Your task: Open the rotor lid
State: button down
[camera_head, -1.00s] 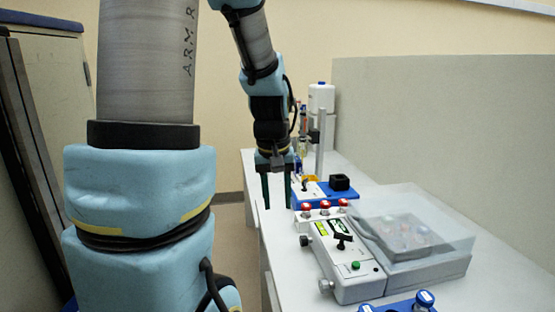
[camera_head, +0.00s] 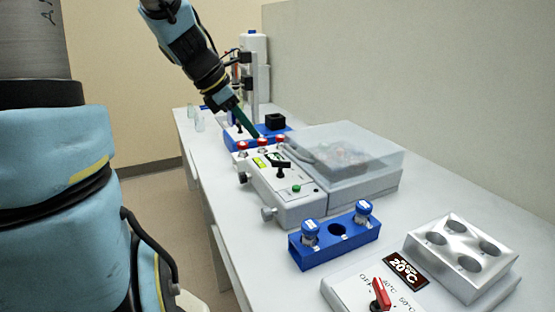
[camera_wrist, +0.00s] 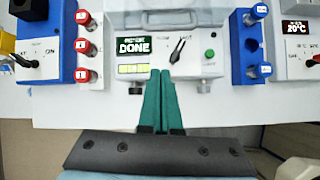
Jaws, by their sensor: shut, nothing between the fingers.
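The rotor machine (camera_head: 290,200) is a pale box on the bench with a translucent lid (camera_head: 350,150) that looks closed over the rotor. Its front panel shows in the wrist view with a lit display reading DONE (camera_wrist: 134,46), a black lever (camera_wrist: 178,50) and a green button (camera_wrist: 209,54). My gripper (camera_head: 254,136) is shut and empty, its green fingers pressed together. In the wrist view the fingertips (camera_wrist: 161,72) lie in front of the panel, between display and lever. I cannot tell whether they touch it.
A blue rack with blue-capped vials (camera_head: 335,240) stands on the near side, then a heater with a red knob (camera_head: 380,293) and metal block (camera_head: 462,255). Red-capped vials (camera_wrist: 84,46) and a blue unit (camera_wrist: 62,20) are on the other side. A wall backs the bench.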

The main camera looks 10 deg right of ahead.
jog(key=shift+n+h, duration=0.3)
jog(key=shift+n, duration=0.4)
jog(key=x, duration=0.3)
jog(key=d+x, duration=0.1)
jog(key=x, duration=0.2)
jog(key=r+x, duration=0.1)
jog(key=x, duration=0.3)
jog(key=shift+w+d+p, duration=0.25)
jog(key=shift+w+p, duration=0.05)
jog(key=shift+w, duration=0.05)
